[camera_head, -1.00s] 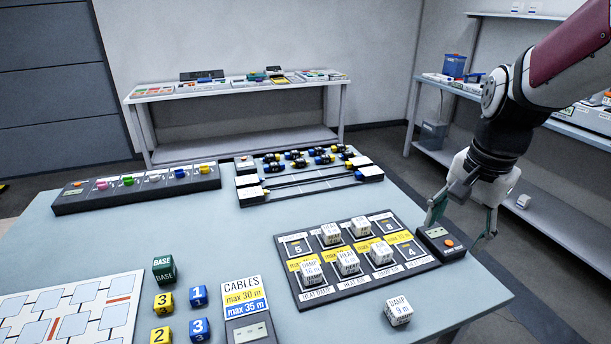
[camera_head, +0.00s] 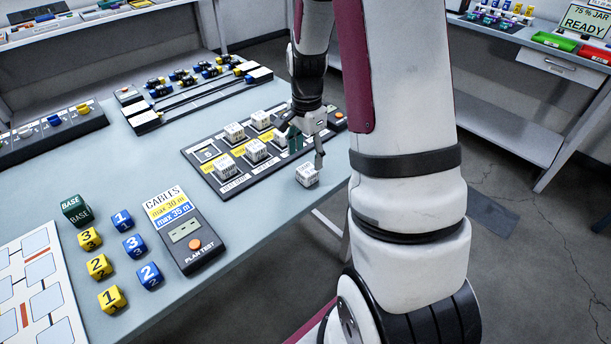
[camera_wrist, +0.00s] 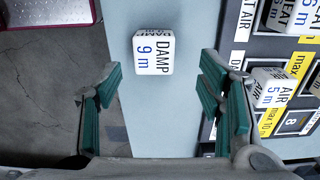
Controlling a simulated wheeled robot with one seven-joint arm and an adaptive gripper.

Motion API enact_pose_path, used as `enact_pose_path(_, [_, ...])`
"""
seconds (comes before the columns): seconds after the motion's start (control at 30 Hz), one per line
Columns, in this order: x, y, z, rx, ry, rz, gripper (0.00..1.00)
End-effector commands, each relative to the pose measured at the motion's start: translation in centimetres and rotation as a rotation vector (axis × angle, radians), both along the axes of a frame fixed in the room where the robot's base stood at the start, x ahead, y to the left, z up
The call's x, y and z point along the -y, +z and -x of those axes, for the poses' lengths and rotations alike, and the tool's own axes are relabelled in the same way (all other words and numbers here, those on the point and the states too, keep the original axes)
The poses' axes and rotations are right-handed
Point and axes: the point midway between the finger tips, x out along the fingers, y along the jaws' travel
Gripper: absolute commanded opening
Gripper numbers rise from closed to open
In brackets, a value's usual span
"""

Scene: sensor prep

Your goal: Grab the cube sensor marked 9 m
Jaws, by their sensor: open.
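The white cube sensor marked DAMP 9 m (camera_wrist: 154,52) lies on the bare table strip beside the sensor board. It also shows in the head view (camera_head: 307,175), near the table's right edge. My gripper (camera_wrist: 162,88) is open and empty, with its green-padded fingers spread to either side of the cube's line and the cube farther ahead between them. In the head view my gripper (camera_head: 304,146) hangs over the board's right end, just above the cube. My arm hides part of the board there.
The dark sensor board (camera_head: 205,163) with several white cubes stands right beside the cube. Left on the table are a CABLES tester (camera_head: 184,232), numbered yellow and blue cubes and a green BASE cube (camera_head: 76,210). The table edge is close to the cube.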

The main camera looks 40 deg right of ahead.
Motion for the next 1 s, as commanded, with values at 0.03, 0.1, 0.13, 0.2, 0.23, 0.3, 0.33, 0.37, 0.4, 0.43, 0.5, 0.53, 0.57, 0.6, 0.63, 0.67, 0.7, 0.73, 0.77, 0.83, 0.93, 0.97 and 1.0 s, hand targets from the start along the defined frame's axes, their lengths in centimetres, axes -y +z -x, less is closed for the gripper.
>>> enact_pose_path(0.03, [0.0,-0.5,0.0,-0.001,0.000,0.000,0.62])
enact_pose_path(0.1, [0.0,-0.9,0.0,0.000,0.000,0.000,0.62])
enact_pose_path(0.13, [0.0,-1.0,0.0,0.000,0.000,0.000,0.62])
enact_pose_path(0.2, [-0.1,-1.4,0.1,0.000,0.001,0.000,0.62])
enact_pose_path(0.23, [-0.1,-1.7,0.2,-0.001,0.001,-0.001,0.62])
enact_pose_path(0.3, [-0.3,-2.6,0.4,-0.002,0.001,-0.002,0.62])
enact_pose_path(0.33, [-0.3,-3.1,0.5,-0.003,0.001,-0.002,0.62])
enact_pose_path(0.37, [-0.4,-3.6,0.7,-0.003,0.000,-0.002,0.62])
enact_pose_path(0.4, [-0.4,-4.1,0.8,-0.002,-0.001,-0.002,0.62])
enact_pose_path(0.43, [-0.5,-4.6,0.8,-0.002,-0.001,-0.002,0.62])
enact_pose_path(0.5, [-0.4,-5.4,0.7,-0.002,0.000,-0.001,0.62])
enact_pose_path(0.53, [-0.4,-5.7,0.7,-0.001,0.001,-0.001,0.62])
enact_pose_path(0.57, [-0.4,-5.9,0.7,-0.001,0.001,-0.001,0.62])
enact_pose_path(0.6, [-0.4,-6.1,0.7,0.000,0.001,0.000,0.62])
enact_pose_path(0.63, [-0.4,-6.2,0.7,0.001,0.002,0.000,0.62])
enact_pose_path(0.67, [-0.4,-6.2,0.7,0.001,0.002,0.000,0.62])
enact_pose_path(0.7, [-0.4,-6.3,0.7,0.001,0.002,0.000,0.62])
enact_pose_path(0.73, [-0.4,-6.2,0.7,0.001,0.002,0.000,0.62])
enact_pose_path(0.77, [-0.4,-6.2,0.7,0.001,0.002,0.000,0.62])
enact_pose_path(0.83, [-0.4,-6.2,0.7,0.001,0.002,0.000,0.62])
enact_pose_path(0.93, [-0.4,-6.2,0.7,0.001,0.002,0.000,0.46])
enact_pose_path(0.97, [-0.4,-6.2,0.7,0.001,0.002,0.000,0.39])
enact_pose_path(1.0, [-0.4,-6.2,0.7,0.001,0.002,0.000,0.30])
